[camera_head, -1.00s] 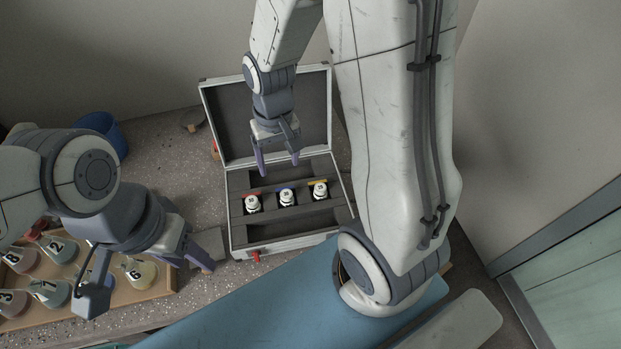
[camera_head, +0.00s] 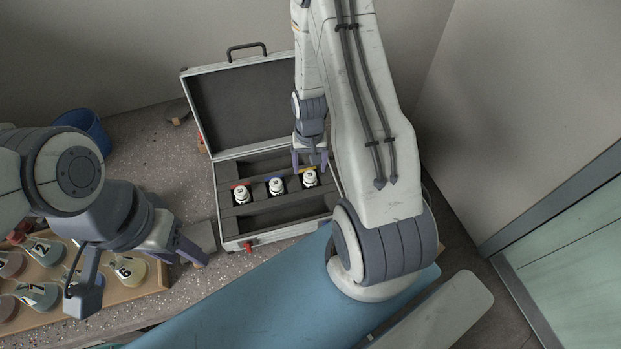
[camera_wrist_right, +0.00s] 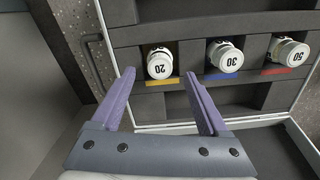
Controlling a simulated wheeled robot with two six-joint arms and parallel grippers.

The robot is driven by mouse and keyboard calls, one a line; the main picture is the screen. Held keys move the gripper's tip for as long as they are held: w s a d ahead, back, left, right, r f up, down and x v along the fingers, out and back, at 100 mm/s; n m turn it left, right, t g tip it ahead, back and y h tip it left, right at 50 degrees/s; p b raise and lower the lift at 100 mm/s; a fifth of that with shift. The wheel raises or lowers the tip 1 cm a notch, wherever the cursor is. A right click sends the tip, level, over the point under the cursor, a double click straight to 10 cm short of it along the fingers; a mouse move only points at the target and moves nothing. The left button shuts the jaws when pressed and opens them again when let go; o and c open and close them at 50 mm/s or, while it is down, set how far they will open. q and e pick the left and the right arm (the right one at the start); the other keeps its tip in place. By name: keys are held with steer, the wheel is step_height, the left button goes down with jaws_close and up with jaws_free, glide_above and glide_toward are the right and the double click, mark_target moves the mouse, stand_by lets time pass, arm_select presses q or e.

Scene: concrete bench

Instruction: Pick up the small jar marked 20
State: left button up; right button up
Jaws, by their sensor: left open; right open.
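The small jar marked 20 (camera_wrist_right: 160,64) has a white lid and sits in the foam of the open case, beside a yellow strip. In the head view the jar by the yellow strip (camera_head: 310,178) is the rightmost of three. My right gripper (camera_head: 310,166) is open and empty, close to that jar in the head view. In the right wrist view its fingers (camera_wrist_right: 160,88) are spread, with the 20 jar just beyond the gap between the tips.
Jars marked 30 (camera_wrist_right: 226,56) by a blue strip and 50 (camera_wrist_right: 287,50) by a red strip sit in the same row. The case (camera_head: 226,235) has its lid raised behind. A wooden tray (camera_head: 150,285) of numbered flasks and a blue bucket (camera_head: 85,128) stand left.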

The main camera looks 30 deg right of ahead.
mark_target(310, 175)
steer(key=shift+f, duration=1.6)
jaws_close()
steer(key=shift+r, duration=0.1)
